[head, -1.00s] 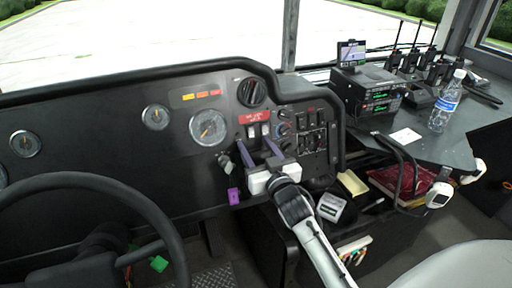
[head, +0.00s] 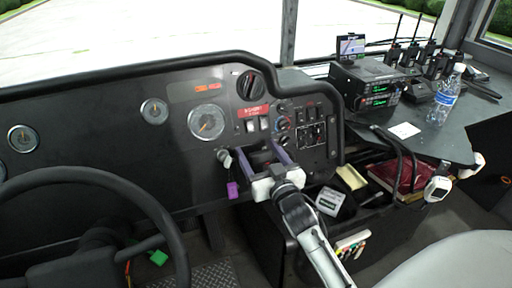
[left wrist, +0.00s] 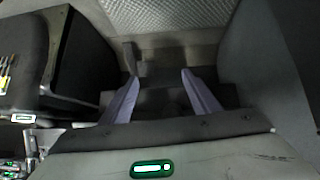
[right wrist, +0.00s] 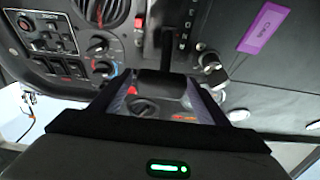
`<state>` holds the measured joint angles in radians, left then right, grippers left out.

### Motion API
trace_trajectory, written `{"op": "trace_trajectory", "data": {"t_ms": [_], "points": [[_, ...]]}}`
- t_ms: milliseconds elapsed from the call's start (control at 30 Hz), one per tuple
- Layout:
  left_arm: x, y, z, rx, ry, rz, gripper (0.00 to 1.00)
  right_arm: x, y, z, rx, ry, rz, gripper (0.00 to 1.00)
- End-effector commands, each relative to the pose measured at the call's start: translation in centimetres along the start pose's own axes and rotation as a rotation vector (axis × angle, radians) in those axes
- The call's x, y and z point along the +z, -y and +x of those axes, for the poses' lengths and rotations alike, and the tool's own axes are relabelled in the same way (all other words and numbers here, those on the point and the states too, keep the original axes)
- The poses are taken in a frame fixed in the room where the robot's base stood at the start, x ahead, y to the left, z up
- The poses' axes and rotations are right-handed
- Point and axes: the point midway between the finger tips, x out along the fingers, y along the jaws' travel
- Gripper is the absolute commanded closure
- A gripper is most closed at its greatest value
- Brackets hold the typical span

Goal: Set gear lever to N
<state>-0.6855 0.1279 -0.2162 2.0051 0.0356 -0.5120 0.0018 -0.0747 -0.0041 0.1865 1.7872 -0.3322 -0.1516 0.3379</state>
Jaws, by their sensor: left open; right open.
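The gear lever's dark handle (right wrist: 155,84) sits between the fingers of my right gripper (right wrist: 162,88) in the right wrist view, just below the slot with selector letters (right wrist: 183,35). The letter the lever stands at cannot be made out. In the head view my right gripper (head: 258,148) is at the lower dash panel, fingers spread with dark shapes between them. It is open, and contact with the handle cannot be told. In the left wrist view my left gripper (left wrist: 160,75) is open and empty, facing the floor. It is not clearly seen in the head view.
A purple tag (head: 233,190) hangs from the ignition key left of my right gripper. Switches and knobs (head: 312,135) lie to its right. The steering wheel (head: 165,220) is at left. A side console holds a radio (head: 380,90), a bottle (head: 445,100) and a red book (head: 395,178).

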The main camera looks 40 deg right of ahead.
Motion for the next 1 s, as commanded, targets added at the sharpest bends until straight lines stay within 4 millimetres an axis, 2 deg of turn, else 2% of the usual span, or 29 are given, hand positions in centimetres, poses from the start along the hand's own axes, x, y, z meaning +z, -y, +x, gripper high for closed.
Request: {"op": "trace_trajectory", "data": {"t_ms": [100,333,1000], "points": [[-0.1,0.0,-0.2,0.000,0.001,0.000,0.44,0.1,0.0,-2.3,0.000,0.003,0.002,0.31],[0.0,0.0,-0.2,0.000,0.003,0.001,0.44,0.1,0.0,-5.0,0.001,0.003,0.001,0.31],[0.1,-0.1,-0.1,0.000,0.005,-0.003,0.44,0.3,0.0,-5.4,0.001,0.016,-0.001,0.31]]}}
